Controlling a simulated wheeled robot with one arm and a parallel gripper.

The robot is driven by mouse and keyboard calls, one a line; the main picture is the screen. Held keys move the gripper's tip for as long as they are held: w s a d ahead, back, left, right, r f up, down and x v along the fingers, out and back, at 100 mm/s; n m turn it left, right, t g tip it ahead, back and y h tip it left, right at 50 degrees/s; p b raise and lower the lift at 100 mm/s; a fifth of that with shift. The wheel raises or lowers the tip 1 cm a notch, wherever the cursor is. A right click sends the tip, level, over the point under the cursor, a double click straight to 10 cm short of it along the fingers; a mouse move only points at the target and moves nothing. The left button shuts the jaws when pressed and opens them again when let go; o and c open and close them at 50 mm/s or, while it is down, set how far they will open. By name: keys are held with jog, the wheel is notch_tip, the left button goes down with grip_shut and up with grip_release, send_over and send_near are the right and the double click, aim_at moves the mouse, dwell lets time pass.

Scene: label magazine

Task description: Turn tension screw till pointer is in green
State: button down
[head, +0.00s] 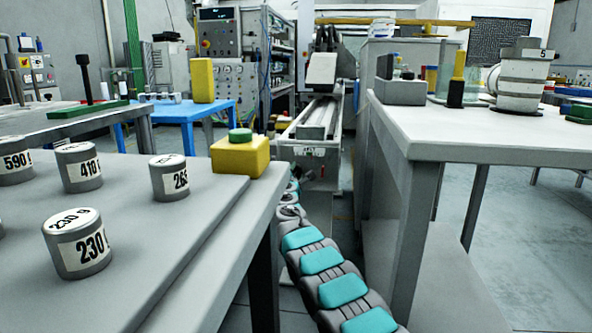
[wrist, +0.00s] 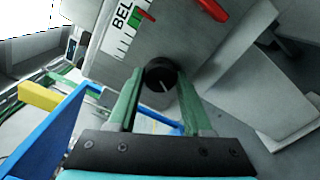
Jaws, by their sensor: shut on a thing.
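The tension screw (wrist: 161,77) is a round black knob with a white line, on the grey face of a machine in the wrist view. My gripper (wrist: 160,84) has its green fingers on either side of the knob and is shut on it. Above and left of the knob is a white scale (wrist: 117,42) with black ticks, partly cut off and lettered "BEL". A green band (wrist: 135,17) and a small red mark (wrist: 147,15) show at its upper end. The red mark looks beside the green, but I cannot tell exactly where the pointer reads. The head view does not show the fingers clearly.
In the wrist view, a red part (wrist: 213,9) sticks out right of the scale, and a blue frame (wrist: 60,125) stands at left. In the head view, a grey table with weights (head: 80,243) is left and a white-topped bench (head: 470,135) right, flanking my arm.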

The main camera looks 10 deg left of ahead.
jog(key=shift+n+p, duration=0.85)
jog(key=shift+n, duration=1.05)
jog(key=shift+c, duration=1.7)
grip_release()
jog(key=shift+f, duration=0.1)
